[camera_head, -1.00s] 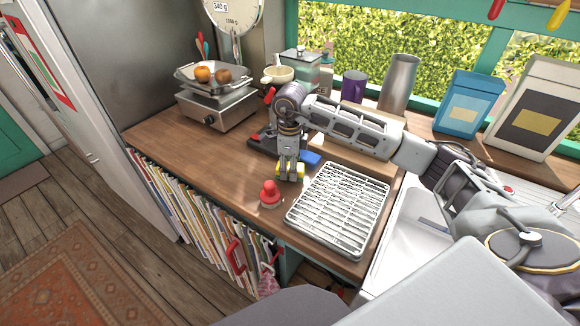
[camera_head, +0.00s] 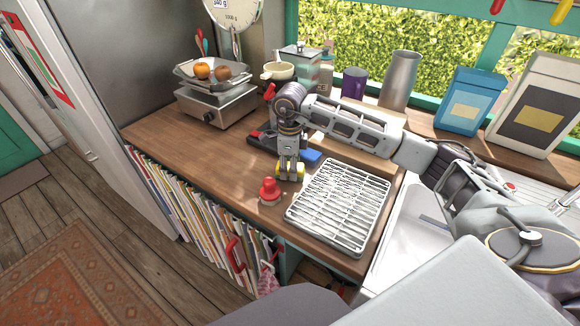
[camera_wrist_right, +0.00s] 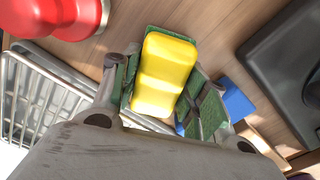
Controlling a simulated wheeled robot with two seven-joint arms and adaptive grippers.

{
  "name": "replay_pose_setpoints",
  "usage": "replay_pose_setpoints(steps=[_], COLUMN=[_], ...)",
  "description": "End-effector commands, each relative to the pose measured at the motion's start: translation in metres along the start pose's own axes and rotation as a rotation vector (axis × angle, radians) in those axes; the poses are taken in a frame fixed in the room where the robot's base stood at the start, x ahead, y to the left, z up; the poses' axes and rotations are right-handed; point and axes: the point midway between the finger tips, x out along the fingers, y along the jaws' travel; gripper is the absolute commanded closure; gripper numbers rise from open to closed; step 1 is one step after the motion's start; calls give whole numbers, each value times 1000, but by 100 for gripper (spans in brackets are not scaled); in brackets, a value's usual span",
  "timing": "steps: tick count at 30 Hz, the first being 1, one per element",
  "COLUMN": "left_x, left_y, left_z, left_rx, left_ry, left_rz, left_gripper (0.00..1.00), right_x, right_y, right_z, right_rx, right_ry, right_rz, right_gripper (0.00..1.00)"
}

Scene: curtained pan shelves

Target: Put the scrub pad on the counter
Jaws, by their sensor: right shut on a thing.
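The scrub pad (camera_wrist_right: 166,68) is a yellow sponge with a green layer. In the head view a little yellow of it shows at the fingertips. My right gripper (camera_head: 289,173) points down over the wooden counter (camera_head: 222,171) and is shut on the pad. In the right wrist view the pad sits between the two fingers, with the counter's wood close behind it. I cannot tell whether the pad touches the counter. My left gripper is not in view.
A white wire rack (camera_head: 341,205) lies to the right of the gripper, and a red knobbed object (camera_head: 270,191) stands to its left. A blue item (camera_head: 311,157) lies just behind. A scale with fruit (camera_head: 214,100) stands at the back left. The counter's left middle is clear.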

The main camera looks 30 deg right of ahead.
Motion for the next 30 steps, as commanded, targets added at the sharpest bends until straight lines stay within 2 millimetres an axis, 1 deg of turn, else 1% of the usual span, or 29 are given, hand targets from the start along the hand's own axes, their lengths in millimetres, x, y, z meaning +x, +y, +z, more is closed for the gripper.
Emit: replay_pose_setpoints(steps=[3,6,30], left_x=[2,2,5], left_y=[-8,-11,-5], left_z=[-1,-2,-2], left_rx=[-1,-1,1], left_ry=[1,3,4], left_rz=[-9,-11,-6], left_gripper=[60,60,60], right_x=[2,2,6], right_y=[0,0,0], right_z=[0,0,0], right_rx=[0,0,0], right_ry=[0,0,0], right_rz=[0,0,0], right_gripper=[80,80,80])
